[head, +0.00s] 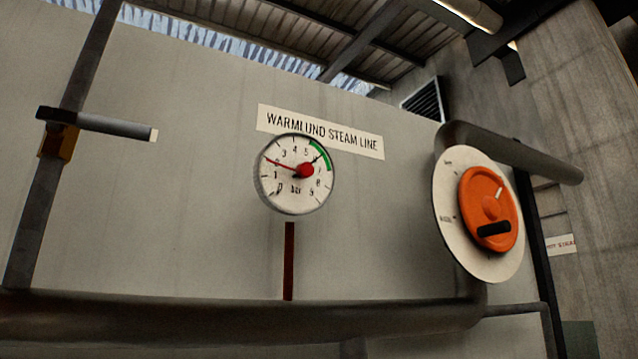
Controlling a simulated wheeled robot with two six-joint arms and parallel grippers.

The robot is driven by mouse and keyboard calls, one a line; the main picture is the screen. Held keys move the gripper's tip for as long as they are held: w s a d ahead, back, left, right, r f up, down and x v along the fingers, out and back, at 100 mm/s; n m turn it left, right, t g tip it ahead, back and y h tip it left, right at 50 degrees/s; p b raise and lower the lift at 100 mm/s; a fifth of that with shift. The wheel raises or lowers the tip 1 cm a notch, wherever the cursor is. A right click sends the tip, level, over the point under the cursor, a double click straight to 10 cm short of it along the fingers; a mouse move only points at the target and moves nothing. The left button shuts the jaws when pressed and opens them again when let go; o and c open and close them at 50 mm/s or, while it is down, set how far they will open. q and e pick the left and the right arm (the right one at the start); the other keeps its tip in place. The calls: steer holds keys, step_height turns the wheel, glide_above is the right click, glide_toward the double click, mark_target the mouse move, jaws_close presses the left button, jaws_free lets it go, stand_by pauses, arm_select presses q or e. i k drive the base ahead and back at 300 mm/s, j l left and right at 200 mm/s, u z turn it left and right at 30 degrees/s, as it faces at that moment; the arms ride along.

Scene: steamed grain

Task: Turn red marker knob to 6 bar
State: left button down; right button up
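A round white pressure gauge (291,196) is on the grey wall near the middle of the head view. Its printed scale runs around the face, with "BAR" low on the face and a green band (323,155) at the upper right. The red marker knob (306,170) sits at the middle of the dial, slightly right of centre. A thin red pointer runs left and slightly up from it, ending near the 2. Neither gripper is in view, and nothing touches the knob.
An orange handwheel (480,205) with a black handle (494,229) sits on a white disc (449,214) at the right. A thick pipe (230,314) crosses below the gauge. A grey bar (105,124) juts from a post (32,215) at the left. A "WARMLUND STEAM LINE" sign (345,139) hangs above.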

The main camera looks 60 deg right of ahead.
mark_target(304, 170)
steer(key=k+l+z, duration=0.1)
steer(key=z, duration=1.45)
steer(key=k+l+u, duration=0.1)
steer(key=l, duration=0.5)
steer(key=k+l+u, duration=0.15)
steer(key=l, duration=0.15)
